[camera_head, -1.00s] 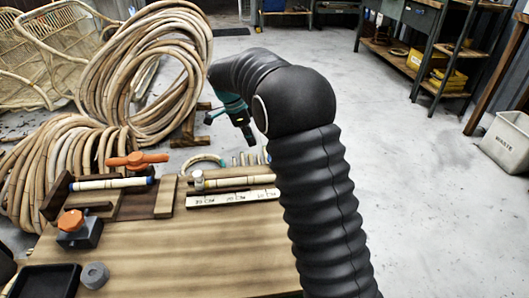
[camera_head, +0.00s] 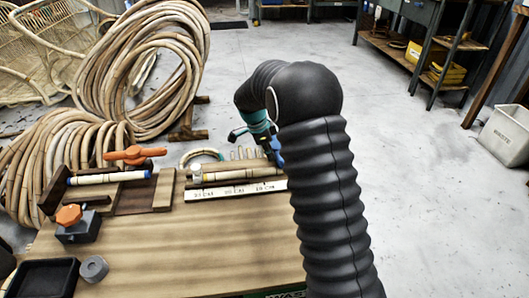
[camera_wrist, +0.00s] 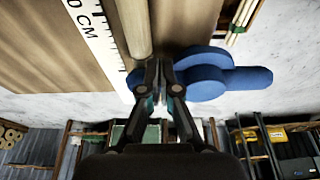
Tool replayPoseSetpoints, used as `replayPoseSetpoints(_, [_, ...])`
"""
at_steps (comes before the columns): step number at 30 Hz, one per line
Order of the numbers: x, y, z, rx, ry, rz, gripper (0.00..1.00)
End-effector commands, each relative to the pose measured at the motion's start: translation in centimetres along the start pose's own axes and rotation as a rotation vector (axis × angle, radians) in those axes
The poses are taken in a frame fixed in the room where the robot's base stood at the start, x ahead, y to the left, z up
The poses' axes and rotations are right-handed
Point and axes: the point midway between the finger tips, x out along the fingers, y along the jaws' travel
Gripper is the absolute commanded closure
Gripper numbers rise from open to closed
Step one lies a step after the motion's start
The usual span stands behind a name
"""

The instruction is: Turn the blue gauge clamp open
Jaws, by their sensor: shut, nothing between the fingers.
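The blue gauge clamp (camera_wrist: 205,76) is at the end of a rattan pole (camera_wrist: 134,28) in the wrist view. Its rounded lever points to the right, and a small blue part shows left of the fingers. My gripper (camera_wrist: 159,72) is shut and empty, its fingertips close beside the clamp's left side, over the pole's end; I cannot tell whether they touch it. In the head view, part of the blue clamp (camera_head: 278,150) shows beside my gripper (camera_head: 271,153), and my arm hides the rest.
A white ruler (camera_head: 234,190) marked in cm lies along the pole. On the bench, an orange-handled clamp (camera_head: 136,155), an orange-knobbed block (camera_head: 78,225), a black tray (camera_head: 45,278) and a grey ring (camera_head: 94,268) stand to the left. Rattan coils (camera_head: 145,70) are behind.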

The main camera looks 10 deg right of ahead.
Motion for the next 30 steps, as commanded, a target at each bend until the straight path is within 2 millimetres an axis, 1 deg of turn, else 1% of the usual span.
replayPoseSetpoints(7, [0.0, 0.0, -0.1, 0.000, 0.000, 0.000, 1.00])
replayPoseSetpoints(8, [0.1, 0.0, -0.4, 0.002, 0.000, 0.000, 1.00])
replayPoseSetpoints(14, [0.1, 0.1, -0.1, -0.013, 0.000, -0.005, 1.00])
replayPoseSetpoints(26, [0.3, 0.4, -0.7, -0.117, 0.000, -0.037, 1.00])
replayPoseSetpoints(30, [0.6, 0.7, -1.1, -0.193, 0.000, -0.061, 1.00])
